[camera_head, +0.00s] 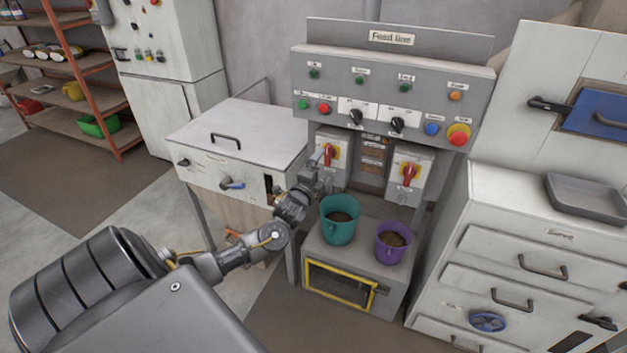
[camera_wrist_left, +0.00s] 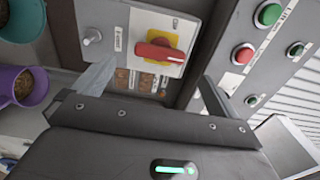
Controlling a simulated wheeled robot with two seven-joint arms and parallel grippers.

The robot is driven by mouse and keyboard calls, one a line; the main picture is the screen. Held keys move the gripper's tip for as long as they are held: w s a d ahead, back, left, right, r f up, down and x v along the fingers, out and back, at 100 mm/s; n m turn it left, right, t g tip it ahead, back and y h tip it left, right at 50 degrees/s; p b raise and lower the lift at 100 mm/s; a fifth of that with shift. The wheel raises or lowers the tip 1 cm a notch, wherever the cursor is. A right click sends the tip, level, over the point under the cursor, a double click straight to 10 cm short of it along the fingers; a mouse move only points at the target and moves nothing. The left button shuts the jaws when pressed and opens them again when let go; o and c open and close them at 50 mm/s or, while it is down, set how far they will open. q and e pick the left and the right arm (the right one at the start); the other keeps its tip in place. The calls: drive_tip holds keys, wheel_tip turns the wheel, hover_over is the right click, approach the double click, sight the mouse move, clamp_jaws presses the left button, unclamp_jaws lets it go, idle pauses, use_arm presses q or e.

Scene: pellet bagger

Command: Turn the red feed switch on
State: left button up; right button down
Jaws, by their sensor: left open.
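Two red rotary switches on yellow plates sit on grey boxes under the control panel: a left one (camera_head: 329,154) and a right one (camera_head: 409,172). Their labels are too small to read, so I cannot tell which is the feed switch. The left one's red handle stands roughly upright. My left gripper (camera_head: 324,168) is in front of the left switch box, close to the handle. In the left wrist view, the open fingers of my left gripper (camera_wrist_left: 157,72) are spread with a red switch handle (camera_wrist_left: 158,52) ahead between them; no contact shows. My right gripper is out of view.
The panel (camera_head: 378,85) above carries several buttons, two black knobs and a red emergency button (camera_head: 459,134). A teal bucket (camera_head: 340,228) and a purple bucket (camera_head: 393,243) with pellets stand below the switches. A white cabinet (camera_head: 240,138) is at left, drawers (camera_head: 530,240) at right.

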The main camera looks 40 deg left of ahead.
use_arm(q)
drive_tip(key=v, duration=0.5)
drive_tip(key=shift+b, duration=0.35)
drive_tip(key=s+a+f+n+g+h, duration=0.1)
drive_tip(key=s+f+n+g, duration=0.15)
drive_tip(key=f, duration=0.95)
drive_tip(key=s+a+f+n+g, duration=0.15)
drive_tip(key=f+n, duration=0.25)
drive_tip(key=f, duration=0.9)
drive_tip(key=s+d+f+n+g+h, duration=0.1)
drive_tip(key=s+d+f+g, duration=0.1)
drive_tip(key=s+f, duration=0.5)
drive_tip(key=s+d+f+n+g+h, duration=0.1)
drive_tip(key=s+d+f+n+g, duration=0.2)
drive_tip(key=f, duration=0.6)
drive_tip(key=s+d+f+g+h, duration=0.1)
drive_tip(key=s+d+f+g, duration=0.15)
drive_tip(key=s+f, duration=0.45)
drive_tip(key=s+d+f+g, duration=0.1)
drive_tip(key=s+d+f, duration=0.35)
drive_tip(key=s, duration=0.55)
drive_tip(key=s+d+f+g+h, duration=0.1)
drive_tip(key=s+d+f, duration=0.2)
drive_tip(key=s, duration=0.6)
drive_tip(key=s+d+f+n+g, duration=0.1)
drive_tip(key=s+d+f+g, duration=0.1)
drive_tip(key=s+d, duration=0.6)
drive_tip(key=shift+s+f+h, duration=0.35)
drive_tip(key=shift+s+h, duration=0.05)
drive_tip(key=shift+s, duration=0.65)
